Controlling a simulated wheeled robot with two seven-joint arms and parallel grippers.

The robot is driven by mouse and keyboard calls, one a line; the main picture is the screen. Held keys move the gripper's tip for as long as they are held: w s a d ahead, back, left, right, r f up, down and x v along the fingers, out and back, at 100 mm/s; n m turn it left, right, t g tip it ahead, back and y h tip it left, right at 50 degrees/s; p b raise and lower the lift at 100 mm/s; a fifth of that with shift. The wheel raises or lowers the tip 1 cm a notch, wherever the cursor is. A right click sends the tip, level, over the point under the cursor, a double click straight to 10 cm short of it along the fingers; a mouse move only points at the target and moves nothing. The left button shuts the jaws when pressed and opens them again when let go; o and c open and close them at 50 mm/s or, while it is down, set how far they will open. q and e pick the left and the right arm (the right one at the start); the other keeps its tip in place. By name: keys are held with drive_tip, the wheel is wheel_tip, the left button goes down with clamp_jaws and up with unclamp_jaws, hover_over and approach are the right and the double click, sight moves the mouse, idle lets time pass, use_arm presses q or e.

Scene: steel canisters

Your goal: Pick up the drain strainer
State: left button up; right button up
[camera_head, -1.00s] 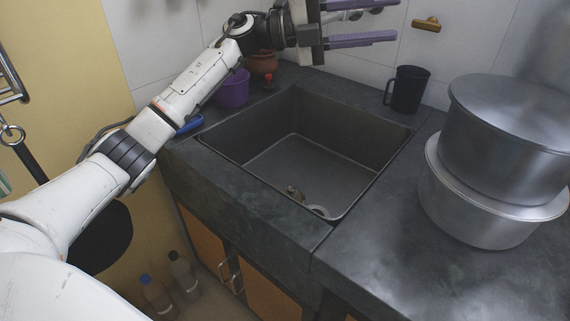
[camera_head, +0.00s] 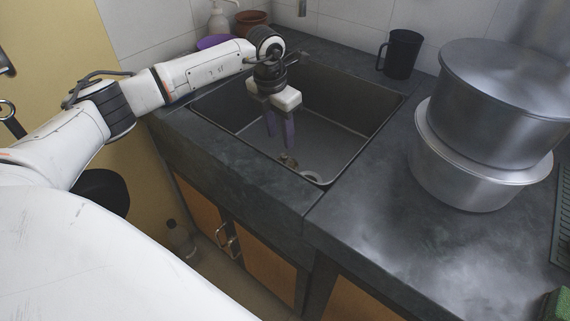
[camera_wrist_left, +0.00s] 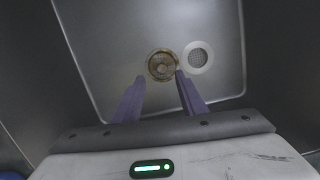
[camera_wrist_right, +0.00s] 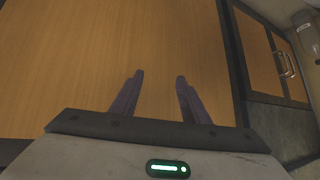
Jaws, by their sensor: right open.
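My right gripper (camera_wrist_right: 159,76) is open and empty, facing a wooden cabinet panel.
The dark sink (camera_head: 214,121) has walls all around my left gripper. A black mug (camera_head: 402,54) stands behind its right corner. Two stacked steel canisters (camera_head: 500,105) stand on the right counter. A purple bowl (camera_head: 213,42) is behind my left arm. The counter right of the sink's front is clear.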

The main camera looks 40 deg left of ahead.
sight(284, 155)
use_arm(q)
drive_tip(key=f, duration=0.6)
drive_tip(key=shift+w+d+f+b, duration=0.3)
drive_tip(key=shift+w+f+b, duration=0.05)
drive_tip(key=shift+w+f, duration=0.05)
clamp_jaws()
